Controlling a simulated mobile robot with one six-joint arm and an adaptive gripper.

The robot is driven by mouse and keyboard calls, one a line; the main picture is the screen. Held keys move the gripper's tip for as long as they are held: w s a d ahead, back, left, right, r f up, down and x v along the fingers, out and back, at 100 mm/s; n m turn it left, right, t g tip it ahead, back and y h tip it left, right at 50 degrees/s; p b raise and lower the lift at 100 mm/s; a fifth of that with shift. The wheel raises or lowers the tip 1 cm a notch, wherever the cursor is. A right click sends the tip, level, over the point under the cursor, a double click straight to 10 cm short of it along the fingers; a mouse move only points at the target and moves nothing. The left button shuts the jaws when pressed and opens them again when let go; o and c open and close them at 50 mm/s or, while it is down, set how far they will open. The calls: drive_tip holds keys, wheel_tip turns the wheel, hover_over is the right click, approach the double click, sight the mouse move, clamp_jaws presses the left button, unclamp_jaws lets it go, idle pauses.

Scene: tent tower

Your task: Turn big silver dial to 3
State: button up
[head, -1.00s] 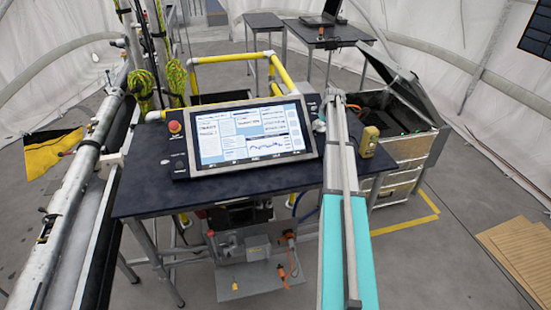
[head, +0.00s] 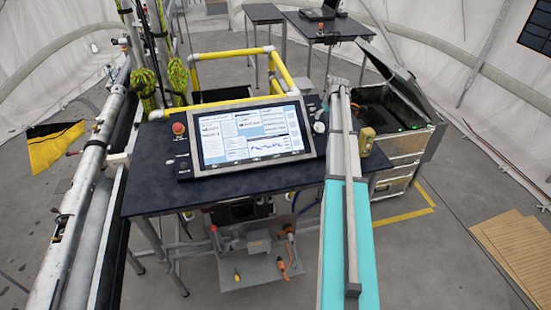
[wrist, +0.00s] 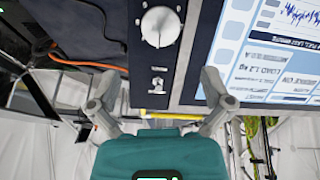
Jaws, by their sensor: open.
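The big silver dial (wrist: 160,27) is round with a raised grip bar, at the top of the wrist view on a dark panel strip beside the screen. Marks ring it, but I cannot read its setting. In the head view the dial (head: 319,127) looks like a small pale knob at the screen's right. My gripper (wrist: 158,88) is open and empty in the wrist view. Its two grey fingers are spread below the dial, not around it. A small silver switch (wrist: 157,83) shows between the fingertips in the picture; contact cannot be told. My gripper is not clear in the head view.
The screen (head: 253,137) stands tilted on a dark table (head: 160,200). A red button (head: 179,128) is at its left. A yellow device (head: 367,140) stands right of my arm, near an open case (head: 405,150). Yellow rails (head: 235,54) run behind.

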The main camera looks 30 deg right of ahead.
drive_tip(key=s+a+f+b, duration=0.2)
drive_tip(key=a+f+b, duration=0.1)
drive_tip(key=a, duration=0.6)
drive_tip(key=s+a+f+g+b, duration=0.1)
drive_tip(key=s+a+f+b, duration=0.2)
drive_tip(key=a, duration=0.7)
drive_tip(key=s+a+f+g+y+b, duration=0.1)
drive_tip(key=s+a+f+b, duration=0.1)
drive_tip(key=a, duration=0.7)
drive_tip(key=shift+s+a+f+b, duration=0.15)
drive_tip(key=shift+s+f+b, duration=0.25)
drive_tip(key=shift+f, duration=0.25)
drive_tip(key=s+a+f+g+b, duration=0.1)
drive_tip(key=s+a+f, duration=0.1)
drive_tip(key=s+a, duration=0.7)
drive_tip(key=s+a+f+g+b, duration=0.1)
drive_tip(key=s+a+b, duration=0.1)
drive_tip(key=s+a, duration=0.7)
drive_tip(key=a, duration=0.4)
drive_tip(key=shift+s+a+f+n, duration=0.4)
